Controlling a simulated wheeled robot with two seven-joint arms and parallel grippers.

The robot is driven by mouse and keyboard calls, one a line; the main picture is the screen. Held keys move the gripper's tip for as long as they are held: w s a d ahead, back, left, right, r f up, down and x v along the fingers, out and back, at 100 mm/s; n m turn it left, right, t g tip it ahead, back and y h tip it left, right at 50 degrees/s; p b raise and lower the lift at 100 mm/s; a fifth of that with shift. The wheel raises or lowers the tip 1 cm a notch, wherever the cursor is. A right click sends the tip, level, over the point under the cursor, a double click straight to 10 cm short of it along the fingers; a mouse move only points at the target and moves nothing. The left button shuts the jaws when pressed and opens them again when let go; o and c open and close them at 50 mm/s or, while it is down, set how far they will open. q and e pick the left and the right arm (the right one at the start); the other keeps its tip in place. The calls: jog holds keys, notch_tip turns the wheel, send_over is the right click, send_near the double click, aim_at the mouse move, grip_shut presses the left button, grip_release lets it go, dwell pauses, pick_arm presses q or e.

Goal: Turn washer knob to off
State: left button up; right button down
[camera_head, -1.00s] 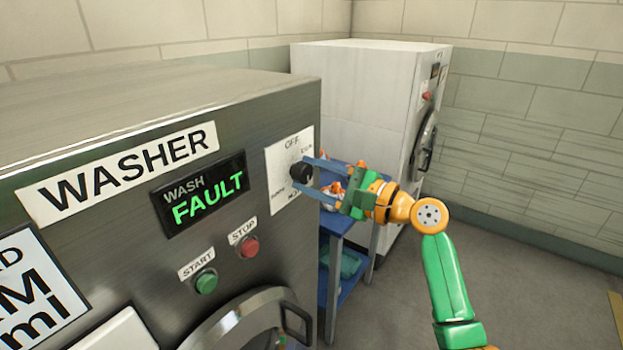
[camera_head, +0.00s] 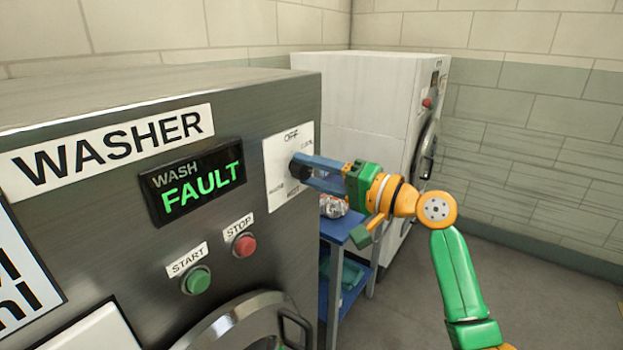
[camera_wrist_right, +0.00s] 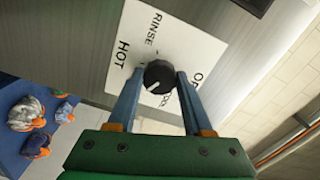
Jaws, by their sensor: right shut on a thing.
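The black washer knob (camera_head: 298,172) sits on a white dial plate (camera_head: 277,190) at the right end of the washer's front panel. OFF is printed at the top of the plate in the head view. My right gripper (camera_head: 306,174) is shut on the knob, with its blue fingers on either side of it. In the right wrist view the knob (camera_wrist_right: 159,77) lies between the fingertips (camera_wrist_right: 158,80). Its white mark points to the lower left there, and RINSE, HOT and a partly hidden OFF label surround it. My left gripper is not in view.
The washer display (camera_head: 196,182) reads WASH FAULT. A green start button (camera_head: 197,280) and red stop button (camera_head: 244,244) sit below it. A blue cart (camera_head: 340,232) with bundled items (camera_head: 333,206) stands under my right arm. A white machine (camera_head: 365,115) stands behind.

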jog(key=n+b, duration=0.2)
jog(key=n, duration=0.3)
jog(key=shift+f+n, duration=0.15)
jog(key=shift+n, duration=0.15)
jog(key=n+b, duration=0.1)
jog(key=n, duration=0.5)
jog(key=shift+b, duration=0.35)
jog(key=n, duration=0.5)
jog(key=shift+n+b, duration=0.4)
jog(key=n, duration=0.6)
jog(key=shift+b, duration=0.3)
